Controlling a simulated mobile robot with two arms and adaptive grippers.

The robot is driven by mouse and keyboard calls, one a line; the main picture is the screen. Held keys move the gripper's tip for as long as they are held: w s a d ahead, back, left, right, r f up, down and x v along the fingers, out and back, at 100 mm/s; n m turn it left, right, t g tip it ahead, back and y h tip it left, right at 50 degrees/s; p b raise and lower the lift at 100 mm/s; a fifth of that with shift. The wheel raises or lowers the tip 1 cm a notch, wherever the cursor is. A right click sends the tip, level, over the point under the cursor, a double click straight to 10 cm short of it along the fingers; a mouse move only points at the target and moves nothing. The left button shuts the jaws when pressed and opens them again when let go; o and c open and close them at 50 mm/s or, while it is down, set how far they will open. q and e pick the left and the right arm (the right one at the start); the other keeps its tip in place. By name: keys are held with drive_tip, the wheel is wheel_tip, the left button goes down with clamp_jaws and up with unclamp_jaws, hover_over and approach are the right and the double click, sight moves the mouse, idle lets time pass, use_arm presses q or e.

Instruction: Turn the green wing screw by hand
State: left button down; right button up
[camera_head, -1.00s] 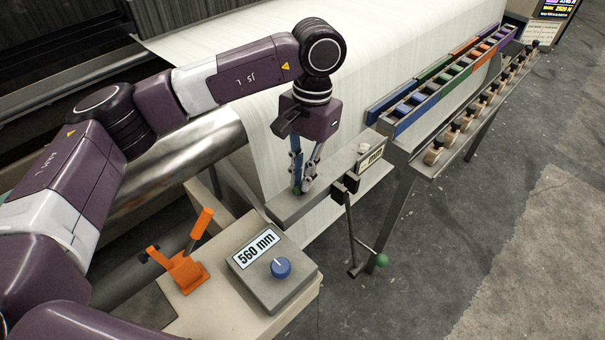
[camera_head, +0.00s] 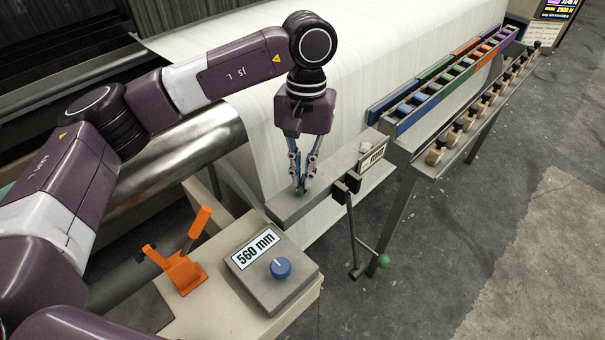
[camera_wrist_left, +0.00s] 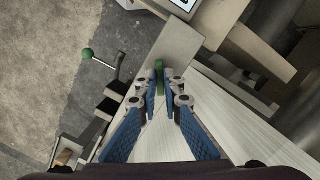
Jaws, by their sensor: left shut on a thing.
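The green wing screw (camera_head: 300,190) stands on top of a grey metal bar (camera_head: 345,168) in front of the white cloth. In the left wrist view the screw (camera_wrist_left: 159,66) shows as a narrow green piece between the fingertips. My left gripper (camera_head: 301,184) points down at the bar and is shut on the wing screw, with a blue-padded finger on each side of it. In the left wrist view the two fingertips (camera_wrist_left: 160,82) hide part of the screw. My right gripper is not in view.
A box with a blue knob (camera_head: 281,267) and a "560 mm" label stands in front. An orange lever clamp (camera_head: 182,270) is to its left. A green-ended lever (camera_head: 383,261) hangs right of the bar. Coloured trays (camera_head: 440,85) run along the right. Grey floor lies clear beyond.

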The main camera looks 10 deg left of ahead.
use_arm(q)
drive_tip(key=c, duration=2.2)
unclamp_jaws()
drive_tip(key=shift+o, duration=0.2)
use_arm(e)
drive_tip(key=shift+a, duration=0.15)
use_arm(q)
drive_tip(key=shift+r+p, duration=0.4)
drive_tip(key=shift+r, duration=0.65)
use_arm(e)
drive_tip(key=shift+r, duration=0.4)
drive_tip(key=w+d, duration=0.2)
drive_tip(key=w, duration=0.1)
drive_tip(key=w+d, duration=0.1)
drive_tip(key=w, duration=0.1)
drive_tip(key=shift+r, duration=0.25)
